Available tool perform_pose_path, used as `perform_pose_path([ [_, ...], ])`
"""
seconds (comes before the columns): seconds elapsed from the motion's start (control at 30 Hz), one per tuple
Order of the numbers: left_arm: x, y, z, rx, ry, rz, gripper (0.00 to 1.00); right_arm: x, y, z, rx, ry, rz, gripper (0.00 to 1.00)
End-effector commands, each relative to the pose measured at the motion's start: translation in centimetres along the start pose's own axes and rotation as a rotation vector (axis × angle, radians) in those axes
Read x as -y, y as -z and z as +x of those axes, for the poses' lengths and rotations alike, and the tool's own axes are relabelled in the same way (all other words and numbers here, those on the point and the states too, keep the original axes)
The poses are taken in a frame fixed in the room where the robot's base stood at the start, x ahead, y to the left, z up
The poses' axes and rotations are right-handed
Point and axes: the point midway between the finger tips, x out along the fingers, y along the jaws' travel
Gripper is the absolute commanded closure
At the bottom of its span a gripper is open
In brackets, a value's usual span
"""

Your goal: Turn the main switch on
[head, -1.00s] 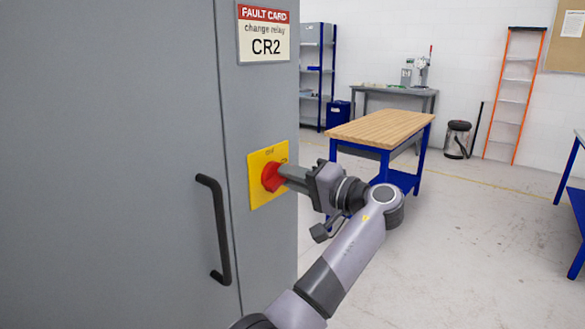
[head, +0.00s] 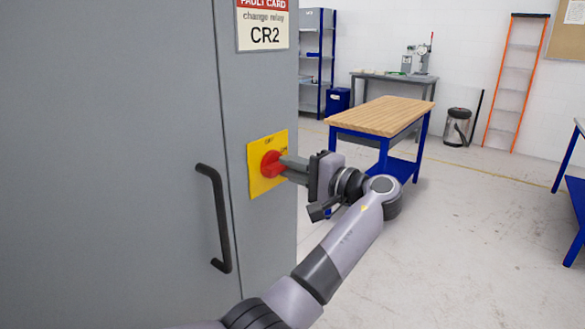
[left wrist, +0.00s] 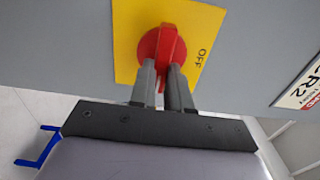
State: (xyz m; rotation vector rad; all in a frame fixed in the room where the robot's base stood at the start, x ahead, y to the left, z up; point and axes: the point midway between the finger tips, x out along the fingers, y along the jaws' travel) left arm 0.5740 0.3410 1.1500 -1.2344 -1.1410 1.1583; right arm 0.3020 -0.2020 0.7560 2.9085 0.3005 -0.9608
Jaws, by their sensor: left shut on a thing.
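The main switch is a red rotary knob (head: 271,164) on a yellow plate (head: 259,183), on the grey cabinet's front. My left gripper (head: 286,167) reaches it from the right and is shut on the knob. In the left wrist view, the two grey fingers (left wrist: 164,84) stand either side of the raised ridge of the red knob (left wrist: 163,45). The word OFF shows on the yellow plate (left wrist: 129,45) to the right of the knob there. I cannot tell the knob's exact turn angle. My right gripper is not in view.
A black door handle (head: 218,220) stands out from the grey cabinet (head: 110,150) left of the switch. A fault card reading CR2 (head: 263,22) is above it. A wood-topped blue table (head: 381,115) stands behind my arm.

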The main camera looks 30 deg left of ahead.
Motion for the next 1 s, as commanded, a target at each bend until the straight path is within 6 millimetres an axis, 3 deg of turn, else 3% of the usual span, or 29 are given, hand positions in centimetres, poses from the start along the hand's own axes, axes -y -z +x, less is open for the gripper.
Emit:
perform_pose_path([
  [0.13, -0.1, 0.0, -0.1, -0.001, -0.001, 0.006, 1.0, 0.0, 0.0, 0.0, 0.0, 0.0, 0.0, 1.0],
  [0.17, -0.1, 0.0, -0.1, -0.001, -0.001, 0.006, 0.8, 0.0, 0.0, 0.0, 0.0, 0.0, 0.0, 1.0],
  [0.23, -0.1, 0.0, -0.1, -0.001, -0.001, 0.006, 0.57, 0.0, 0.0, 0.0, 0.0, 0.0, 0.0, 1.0],
  [0.57, -0.1, 0.0, -0.3, -0.001, -0.001, 0.002, 0.57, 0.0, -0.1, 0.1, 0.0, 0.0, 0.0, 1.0],
  [1.0, -0.2, 0.0, -6.4, -0.002, -0.001, 0.004, 0.57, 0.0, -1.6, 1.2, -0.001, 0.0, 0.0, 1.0],
])
